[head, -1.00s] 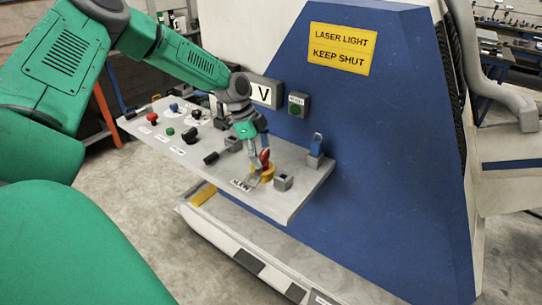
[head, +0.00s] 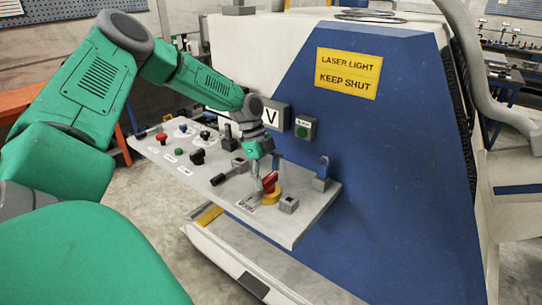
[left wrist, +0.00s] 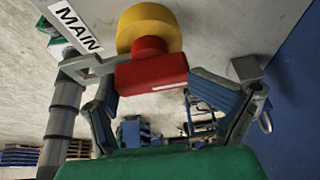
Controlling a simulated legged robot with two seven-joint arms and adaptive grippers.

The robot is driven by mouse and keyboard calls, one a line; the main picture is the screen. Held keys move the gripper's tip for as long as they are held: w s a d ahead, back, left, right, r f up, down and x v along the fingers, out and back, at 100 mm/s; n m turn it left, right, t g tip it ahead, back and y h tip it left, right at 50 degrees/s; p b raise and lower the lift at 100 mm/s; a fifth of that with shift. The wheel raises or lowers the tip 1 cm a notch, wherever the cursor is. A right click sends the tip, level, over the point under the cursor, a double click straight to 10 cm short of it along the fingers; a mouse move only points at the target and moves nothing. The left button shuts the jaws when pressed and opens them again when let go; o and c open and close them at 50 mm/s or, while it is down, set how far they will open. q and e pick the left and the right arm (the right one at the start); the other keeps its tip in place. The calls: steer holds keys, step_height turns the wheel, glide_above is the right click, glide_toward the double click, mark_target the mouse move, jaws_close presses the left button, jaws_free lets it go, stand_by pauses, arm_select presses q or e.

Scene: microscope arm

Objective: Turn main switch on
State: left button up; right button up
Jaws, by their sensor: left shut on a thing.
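The main switch has a red handle (head: 270,182) on a round yellow base (head: 271,198), near the front right part of the grey panel. A MAIN label (left wrist: 76,27) lies beside it in the left wrist view. My left gripper (head: 263,184) reaches down onto the switch from above and is shut on the red handle. In the left wrist view the red handle (left wrist: 152,75) sits between the two fingers, with the yellow base (left wrist: 150,28) behind it. The fingertips are partly hidden there. My right gripper is not in view.
A blue machine wall (head: 390,180) with a yellow warning sign (head: 348,74) stands close on the right.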

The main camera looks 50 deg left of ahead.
arm_select(q)
steer(key=shift+s+d+f, duration=0.15)
steer(key=shift+s+f, duration=0.3)
steer(key=shift+s, duration=0.1)
steer(key=o, duration=1.4)
steer(key=shift+c, duration=0.2)
steer(key=shift+r, duration=0.2)
steer(key=v, duration=1.2)
steer(key=shift+w, duration=0.5)
steer(key=shift+r, duration=0.15)
